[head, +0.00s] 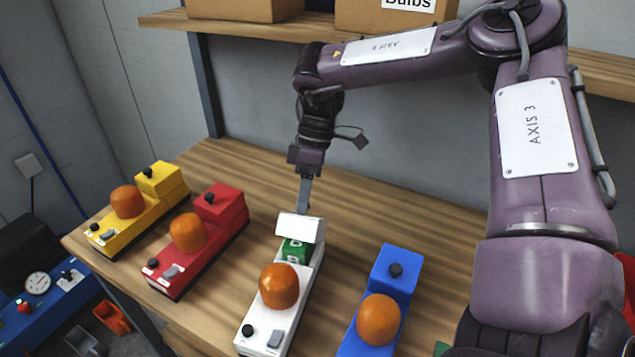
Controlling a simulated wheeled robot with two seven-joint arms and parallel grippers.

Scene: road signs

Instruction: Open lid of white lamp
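The white lamp (249,328) stands on the wooden table, with an orange dome (279,286), a black knob and a grey switch. Its white lid (300,227) at the far end is tilted up, and a green block (296,250) shows in the compartment under it. My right gripper (304,202) points down at the back of the raised lid, its fingers seen as one narrow grey strip. The fingertips and the lid's knob are hidden behind the lid, so I cannot tell whether they grip it. My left gripper is not in view.
Yellow (127,233), red (211,244) and blue (386,270) lamps stand beside the white one with lids closed. A shelf (240,30) with cardboard boxes (395,14) runs above the table. The table behind the lamps is clear.

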